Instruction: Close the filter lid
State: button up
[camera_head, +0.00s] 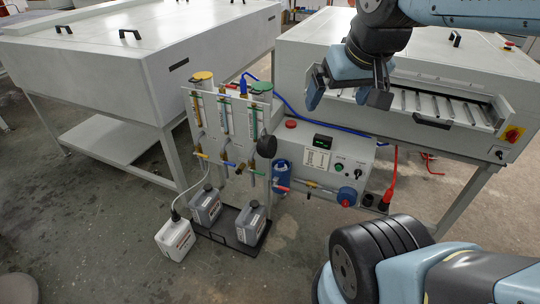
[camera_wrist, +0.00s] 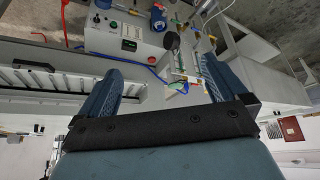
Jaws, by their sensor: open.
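My gripper (camera_head: 346,95) is open and empty. It hangs above and behind the control box, in front of the roller opening of the right machine. In the wrist view its two blue fingers (camera_wrist: 162,68) are spread wide with nothing between them. Below it to the left, a pale panel (camera_head: 231,130) carries clear tubes, with a yellow round top (camera_head: 203,76) and a green round top (camera_head: 262,87). I cannot tell which part is the filter lid.
The control box (camera_head: 320,150) has a green display and knobs. Grey jugs (camera_head: 206,206) and a white jug (camera_head: 175,238) stand on the floor side. A large white machine (camera_head: 140,50) is at left, the roller machine (camera_head: 440,70) at right. A blue hose and red cable run near the box.

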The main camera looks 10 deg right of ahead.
aim_at(267, 144)
jog(key=u, duration=0.6)
jog(key=i, duration=1.1)
jog(key=z, duration=0.6)
